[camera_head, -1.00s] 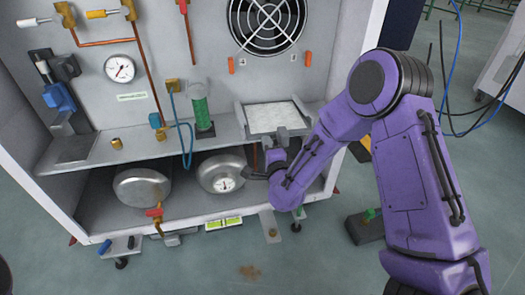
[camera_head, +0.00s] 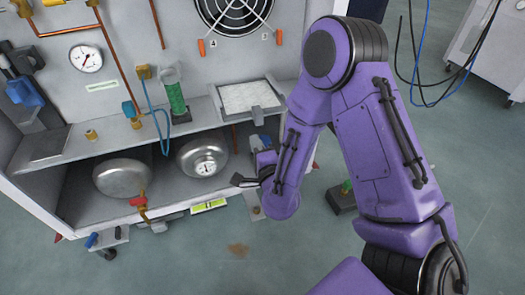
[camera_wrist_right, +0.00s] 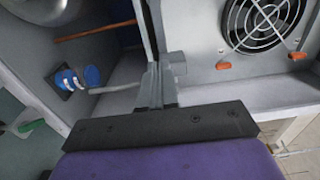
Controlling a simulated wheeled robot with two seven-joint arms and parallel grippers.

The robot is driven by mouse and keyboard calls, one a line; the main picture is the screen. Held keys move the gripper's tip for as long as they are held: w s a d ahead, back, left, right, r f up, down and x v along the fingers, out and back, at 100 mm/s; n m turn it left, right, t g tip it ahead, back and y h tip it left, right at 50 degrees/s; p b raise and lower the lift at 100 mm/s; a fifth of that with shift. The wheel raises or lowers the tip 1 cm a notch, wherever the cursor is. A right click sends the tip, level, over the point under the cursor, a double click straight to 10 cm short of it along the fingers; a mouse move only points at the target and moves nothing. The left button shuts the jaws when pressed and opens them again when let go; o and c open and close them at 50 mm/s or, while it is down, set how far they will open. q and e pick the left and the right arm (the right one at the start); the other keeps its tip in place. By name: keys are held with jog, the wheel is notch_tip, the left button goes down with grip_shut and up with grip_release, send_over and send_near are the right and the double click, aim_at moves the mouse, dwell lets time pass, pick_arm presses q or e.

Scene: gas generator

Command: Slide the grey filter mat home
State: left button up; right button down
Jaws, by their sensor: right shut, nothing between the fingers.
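The pale grey filter mat (camera_head: 249,96) lies in a grey frame on the right part of the cabinet shelf, below the fan, in the head view. A grey block (camera_head: 258,115) stands at its front edge. My right gripper (camera_head: 240,180) is below and in front of the mat, apart from it, by the open lower compartment. It is shut and empty. In the right wrist view its closed grey fingers (camera_wrist_right: 157,80) stick out beyond the dark bar. I cannot make out the mat surely there. My left gripper is not in view.
The shelf (camera_head: 140,133) also bears a green cylinder (camera_head: 176,97) and a blue hose. Two round metal vessels (camera_head: 123,174) (camera_head: 202,157) sit in the lower compartment. The fan (camera_head: 236,15) is on the back panel. The floor in front is mostly clear.

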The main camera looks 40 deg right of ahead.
jog(key=v, duration=0.4)
jog(key=m+g+h+p, duration=0.2)
jog(key=m+h+p, duration=0.1)
jog(key=h+p, duration=0.1)
send_near(269, 112)
jog(key=w+d, duration=0.1)
jog(key=d, duration=0.3)
jog(key=w, duration=0.2)
jog(key=w+b, duration=0.1)
jog(key=w, duration=0.1)
jog(key=shift+a+f, duration=0.1)
jog(key=shift+a, duration=0.1)
jog(key=shift+w+a, duration=0.15)
jog(key=shift+w, duration=0.15)
